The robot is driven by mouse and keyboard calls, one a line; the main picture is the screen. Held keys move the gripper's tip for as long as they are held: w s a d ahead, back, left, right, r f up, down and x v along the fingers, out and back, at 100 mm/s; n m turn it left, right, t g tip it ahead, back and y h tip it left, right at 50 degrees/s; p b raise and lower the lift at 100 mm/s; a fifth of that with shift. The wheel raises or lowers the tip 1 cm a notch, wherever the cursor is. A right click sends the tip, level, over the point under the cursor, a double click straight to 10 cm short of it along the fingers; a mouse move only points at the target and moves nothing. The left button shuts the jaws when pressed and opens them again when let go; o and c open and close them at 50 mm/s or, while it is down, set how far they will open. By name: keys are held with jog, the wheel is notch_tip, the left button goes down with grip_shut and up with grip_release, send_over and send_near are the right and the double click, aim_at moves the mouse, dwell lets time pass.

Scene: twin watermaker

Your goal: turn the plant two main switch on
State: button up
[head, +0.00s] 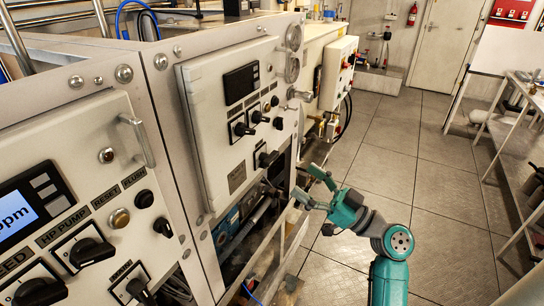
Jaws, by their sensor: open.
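A pale control panel (231,110) on the second cabinet carries a dark display (241,82), several black knobs and a lower rotary switch (267,159). Its labels are too small to read, so I cannot tell which switch is the plant two main switch or how it is set. My gripper (308,185) is open and empty, its two fingers pointing left toward the cabinet. It is to the right of and below the lower rotary switch, apart from it.
A nearer panel (88,165) at left has a lit ppm display (17,213), knobs labelled HP PUMP, RESET and FLUSH, and a handle (138,139). A further box with red and black buttons (340,70) stands behind. The tiled floor (405,150) is clear; a metal bench (520,140) is at right.

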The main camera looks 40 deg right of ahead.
aim_at(275, 158)
jog(key=x, duration=1)
